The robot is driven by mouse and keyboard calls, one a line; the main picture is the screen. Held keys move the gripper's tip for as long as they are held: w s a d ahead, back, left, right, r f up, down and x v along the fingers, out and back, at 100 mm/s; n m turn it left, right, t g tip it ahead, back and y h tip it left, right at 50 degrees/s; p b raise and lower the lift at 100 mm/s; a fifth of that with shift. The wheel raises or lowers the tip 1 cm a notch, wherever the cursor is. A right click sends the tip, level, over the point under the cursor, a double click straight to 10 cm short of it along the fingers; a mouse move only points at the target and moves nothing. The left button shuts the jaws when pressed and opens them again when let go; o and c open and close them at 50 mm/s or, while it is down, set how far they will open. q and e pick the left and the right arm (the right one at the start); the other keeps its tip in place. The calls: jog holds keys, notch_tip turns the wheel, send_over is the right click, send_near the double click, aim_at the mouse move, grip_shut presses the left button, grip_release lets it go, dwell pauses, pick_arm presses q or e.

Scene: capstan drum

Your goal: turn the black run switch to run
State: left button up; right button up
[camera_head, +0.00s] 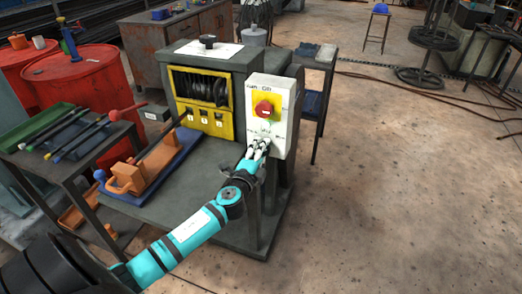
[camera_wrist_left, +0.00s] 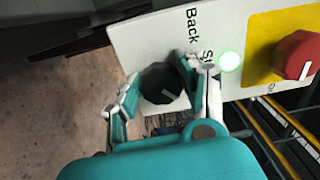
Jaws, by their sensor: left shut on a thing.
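The black run switch (camera_wrist_left: 160,84) is a dark round knob on the lower part of a white control box (camera_head: 284,135). A pale pointer line shows near its edge; the position it points to is hard to read. My left gripper (camera_head: 259,146) is at the box's front, with its fingers on both sides of the knob and shut on it. In the left wrist view the left gripper (camera_wrist_left: 158,88) partly covers the labels; "Back" and the start of another word show. In the head view the fingers hide the switch. The right gripper is not in view.
A red mushroom button (camera_head: 264,109) on a yellow plate sits above the switch, with a lit green lamp (camera_wrist_left: 230,61) between them. A yellow-framed drum window (camera_head: 203,90) is to the left. A tool table (camera_head: 60,165) and red drums (camera_head: 85,85) stand further left.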

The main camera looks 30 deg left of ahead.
pick_arm(q)
jog(key=shift+m, duration=0.3)
jog(key=shift+f, duration=0.1)
jog(key=o, duration=1.2)
jog(key=v, duration=1.2)
jog(key=shift+s, duration=0.1)
